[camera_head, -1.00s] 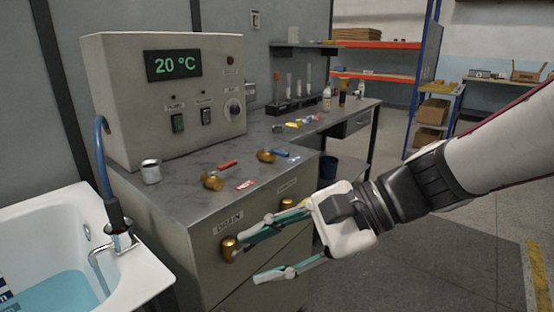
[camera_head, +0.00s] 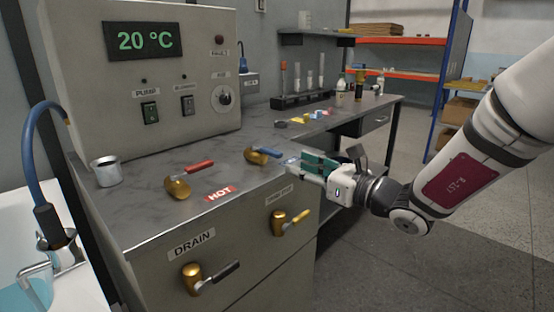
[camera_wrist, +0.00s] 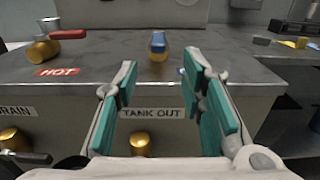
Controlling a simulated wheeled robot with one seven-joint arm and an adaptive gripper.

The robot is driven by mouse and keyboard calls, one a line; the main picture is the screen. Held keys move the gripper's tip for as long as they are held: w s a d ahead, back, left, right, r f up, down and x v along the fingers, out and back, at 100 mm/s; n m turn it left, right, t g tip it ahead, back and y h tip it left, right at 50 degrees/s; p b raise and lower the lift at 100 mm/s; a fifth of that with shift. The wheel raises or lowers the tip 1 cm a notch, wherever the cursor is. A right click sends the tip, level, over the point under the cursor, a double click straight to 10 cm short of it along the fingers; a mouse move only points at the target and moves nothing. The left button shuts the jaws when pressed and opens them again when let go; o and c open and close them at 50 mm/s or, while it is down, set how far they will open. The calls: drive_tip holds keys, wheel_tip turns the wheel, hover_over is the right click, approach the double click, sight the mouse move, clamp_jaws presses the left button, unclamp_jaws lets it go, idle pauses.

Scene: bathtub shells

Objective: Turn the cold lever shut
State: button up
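The cold lever is the blue handle (camera_head: 270,153) on a brass valve (camera_head: 256,157) on the bench top, right of the red hot lever. In the wrist view the blue lever (camera_wrist: 158,42) shows ahead, between and beyond my fingers, pointing roughly toward the camera. My gripper (camera_head: 306,162) is just right of the blue lever's end, above the bench's front edge. In the wrist view its teal-padded fingers (camera_wrist: 162,95) are apart with nothing between them. Any label for the cold lever is mostly hidden behind my gripper in the head view.
The red hot lever (camera_head: 199,167) and a metal cup (camera_head: 107,171) stand to the left. The drain valve (camera_head: 194,277) and tank-out valve with yellow lever (camera_head: 279,222) project from the front panel. The control box (camera_head: 160,75) stands behind. Small coloured items and a tube rack (camera_head: 303,100) lie farther right.

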sight(275, 156)
drive_tip(key=b+x, duration=0.1)
drive_tip(key=x, duration=0.7)
drive_tip(key=shift+w+a, duration=0.15)
drive_tip(key=shift+a, duration=0.15)
drive_tip(key=shift+c, duration=0.6)
clamp_jaws()
